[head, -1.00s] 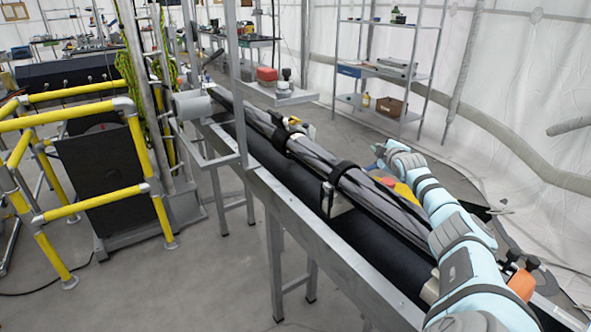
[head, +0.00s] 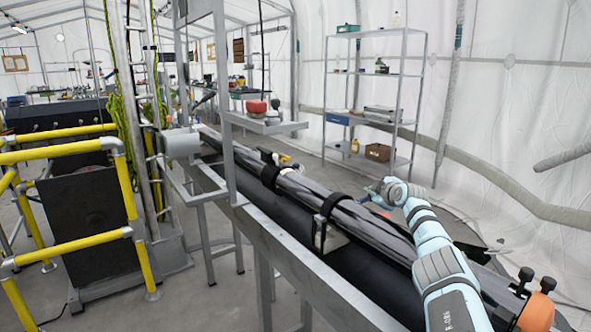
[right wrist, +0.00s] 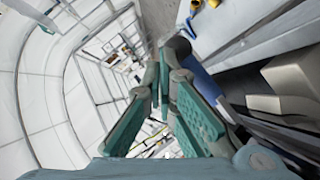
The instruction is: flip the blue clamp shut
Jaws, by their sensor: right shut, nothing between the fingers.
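A blue part (right wrist: 203,82) shows behind the fingers in the right wrist view, partly hidden by them. I cannot tell for sure whether it is the blue clamp or whether it stands open. My right gripper (head: 373,191) is at the far end of my right arm in the head view, small, just right of the long dark tube (head: 372,226). In the right wrist view the right gripper (right wrist: 165,62) has its fingers together at the tips, with nothing between them. Contact with the blue part cannot be told. My left gripper is not in view.
Black bands (head: 331,204) circle the tube, which lies along a grey metal rail (head: 285,250). An orange part (head: 537,312) with black knobs is at the lower right. Yellow railings (head: 70,253) stand left. A metal shelf (head: 402,95) stands behind, with open floor before it.

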